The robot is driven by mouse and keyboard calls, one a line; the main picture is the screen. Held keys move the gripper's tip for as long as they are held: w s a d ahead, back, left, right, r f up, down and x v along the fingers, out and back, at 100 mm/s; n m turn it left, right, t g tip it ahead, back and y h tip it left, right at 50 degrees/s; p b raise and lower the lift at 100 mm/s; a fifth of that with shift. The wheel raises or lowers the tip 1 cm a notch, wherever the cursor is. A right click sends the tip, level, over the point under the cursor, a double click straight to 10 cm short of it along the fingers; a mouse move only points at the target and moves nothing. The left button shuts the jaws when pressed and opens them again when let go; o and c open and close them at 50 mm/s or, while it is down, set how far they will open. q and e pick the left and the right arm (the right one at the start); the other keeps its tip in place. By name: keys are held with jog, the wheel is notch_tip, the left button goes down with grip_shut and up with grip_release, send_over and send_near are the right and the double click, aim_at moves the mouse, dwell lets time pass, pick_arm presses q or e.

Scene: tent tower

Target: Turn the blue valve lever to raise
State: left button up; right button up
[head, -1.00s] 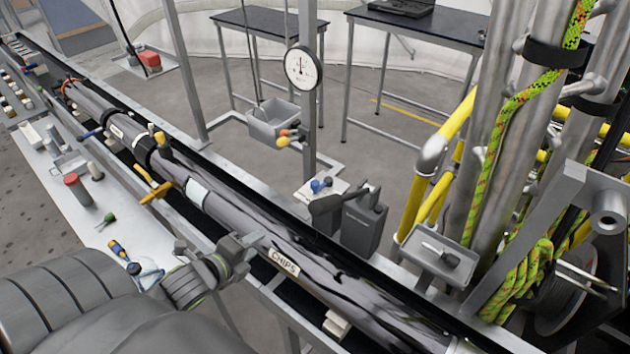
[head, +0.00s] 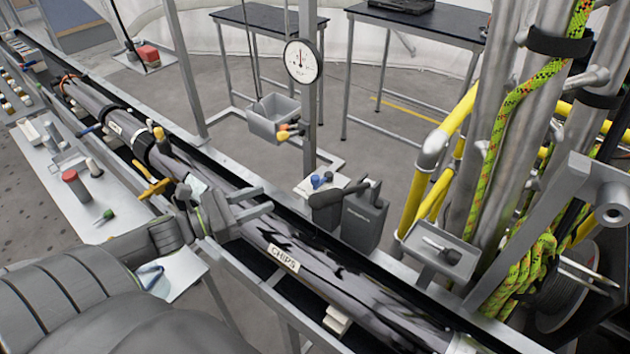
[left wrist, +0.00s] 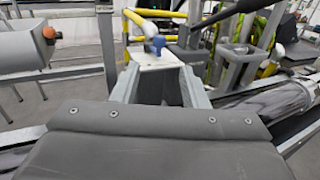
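A small blue valve lever (head: 317,180) sits on a pale plate at the foot of the gauge post in the head view. It also shows in the left wrist view (left wrist: 155,42), just beyond the fingertips and above the white plate. My left gripper (head: 266,200) reaches over the long dark tube, its fingers pointing right toward the lever but apart from it. In the left wrist view its two fingers stand apart with nothing held between them. My right gripper is in neither view.
A dark-handled grey box (head: 363,217) stands just right of the lever. A round gauge (head: 301,61) is on the post above, with a grey tray (head: 272,118) and orange knobs beside it. Yellow pipes (head: 432,160) rise at right. The tube labelled CHIPS (head: 283,257) runs below my gripper.

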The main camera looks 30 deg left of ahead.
aim_at(315, 177)
pick_arm(q)
jog(key=b+x, duration=0.1)
jog(key=x, duration=0.1)
jog(key=shift+w+d+f, duration=0.2)
jog(key=shift+w, duration=0.1)
jog(key=p+x, duration=0.1)
jog(key=x, duration=0.2)
jog(key=p+x, duration=0.2)
jog(key=x, duration=0.2)
jog(key=p+x, duration=0.2)
jog(key=x, duration=0.1)
jog(key=shift+w+r, duration=0.2)
jog(key=shift+r, duration=0.15)
jog(key=shift+w+d+f+p, duration=0.15)
jog(key=shift+w+d+p, duration=0.2)
jog(key=shift+w, duration=0.25)
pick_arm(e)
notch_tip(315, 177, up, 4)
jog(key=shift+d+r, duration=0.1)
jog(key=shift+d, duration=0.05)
pick_arm(q)
grip_shut()
jog(key=shift+f, duration=0.1)
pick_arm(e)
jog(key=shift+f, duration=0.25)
